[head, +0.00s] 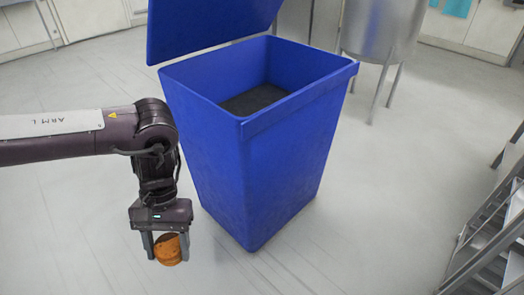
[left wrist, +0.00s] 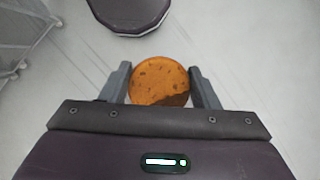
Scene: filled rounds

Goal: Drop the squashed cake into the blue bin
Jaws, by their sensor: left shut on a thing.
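The squashed cake (left wrist: 158,80) is a round orange-brown piece with dark specks and a darker patch at one edge. My left gripper (head: 167,246) is shut on the cake, which also shows between its fingers in the head view (head: 172,249). The gripper points down and holds the cake in front of and to the left of the blue bin (head: 265,165), lower than its rim. The bin stands upright with its lid (head: 205,22) raised at the back left. Its dark inside shows through the open top. My right gripper is in neither view.
A steel tank on legs (head: 383,30) stands behind the bin at the right. Metal steps (head: 490,245) are at the lower right edge. White cabinets line the back. The pale floor around the bin is mostly clear.

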